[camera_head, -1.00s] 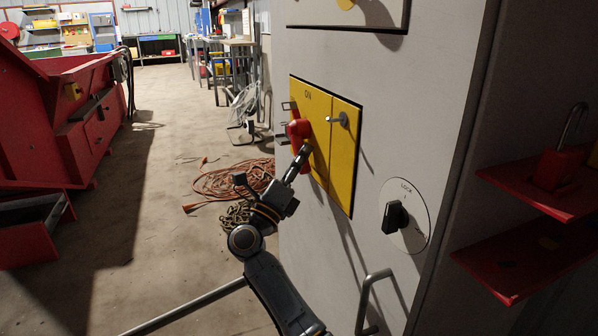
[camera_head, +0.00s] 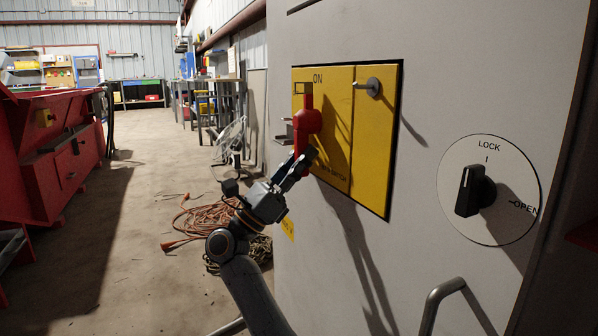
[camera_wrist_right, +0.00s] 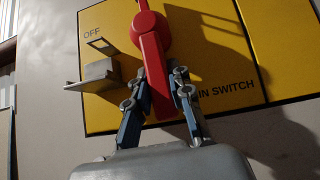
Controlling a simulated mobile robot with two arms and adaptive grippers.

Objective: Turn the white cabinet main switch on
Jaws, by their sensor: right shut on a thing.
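The main switch has a red handle (camera_head: 307,122) on a yellow plate (camera_head: 374,150) on the white cabinet (camera_head: 440,60). The handle stands about upright, its upper end just below the ON label (camera_head: 318,78). My right gripper (camera_head: 304,158) is at its lower arm. In the right wrist view the fingers (camera_wrist_right: 160,76) lie on both sides of the red handle (camera_wrist_right: 153,60), shut on it. My left gripper is not in view.
A grey bracket (camera_wrist_right: 98,77) sticks out left of the handle. A black LOCK/OPEN knob (camera_head: 474,190) and a grey door handle (camera_head: 440,298) are on the cabinet to the lower right. An orange cable coil (camera_head: 205,220) lies on the floor. The aisle left is open.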

